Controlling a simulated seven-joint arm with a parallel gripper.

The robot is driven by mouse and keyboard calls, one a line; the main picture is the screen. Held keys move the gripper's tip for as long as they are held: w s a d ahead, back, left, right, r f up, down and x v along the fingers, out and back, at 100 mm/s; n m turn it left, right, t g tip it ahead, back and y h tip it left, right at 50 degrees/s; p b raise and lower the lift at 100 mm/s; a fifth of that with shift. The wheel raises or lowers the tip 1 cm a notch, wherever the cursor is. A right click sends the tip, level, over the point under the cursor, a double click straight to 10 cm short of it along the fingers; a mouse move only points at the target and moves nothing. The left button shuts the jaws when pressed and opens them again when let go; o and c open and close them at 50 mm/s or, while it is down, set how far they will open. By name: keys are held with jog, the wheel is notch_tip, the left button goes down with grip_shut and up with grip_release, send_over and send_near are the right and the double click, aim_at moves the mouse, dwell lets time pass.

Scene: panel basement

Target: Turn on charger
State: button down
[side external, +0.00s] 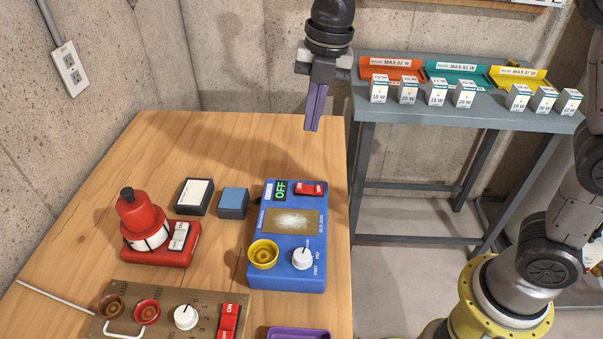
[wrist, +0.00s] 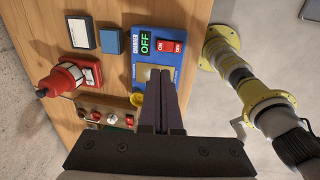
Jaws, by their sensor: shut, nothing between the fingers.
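The blue charger box (side external: 262,224) lies on the wooden table. Its green display (side external: 280,190) reads OFF. A red rocker switch (side external: 311,188) sits at its far right corner. A yellow socket (side external: 263,254) and a white knob (side external: 302,258) are at its near end. In the wrist view the charger (wrist: 178,39) is partly hidden by my fingers; its display (wrist: 145,44) and red switch (wrist: 170,46) show clearly. My gripper (side external: 311,128) is shut and empty, pointing down above the far right part of the table, apart from the charger.
A red device (side external: 155,232), a black box with a white top (side external: 195,196) and a blue-topped box (side external: 233,202) stand left of the charger. A brown panel (side external: 150,312) with switches lies in front. A grey bench (side external: 450,107) holds trays and small boxes behind right.

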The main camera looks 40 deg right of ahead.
aim_at(301, 186)
jog(key=shift+f, duration=0.1)
jog(key=f, duration=0.4)
jog(key=w+a+f, duration=0.1)
jog(key=f, duration=0.8)
jog(key=shift+w+a+f, duration=0.15)
jog(key=shift+f, duration=0.2)
jog(key=shift+w+a+f+g+h, duration=0.15)
jog(key=shift+a+f+g+h, duration=0.05)
jog(key=shift+f+g+h, duration=0.1)
jog(key=shift+d+r, duration=0.1)
jog(key=shift+d, duration=0.1)
jog(key=shift+s+d+r, duration=0.2)
jog(key=shift+s+d, duration=0.2)
jog(key=shift+s, duration=0.15)
jog(key=shift+r, duration=0.1)
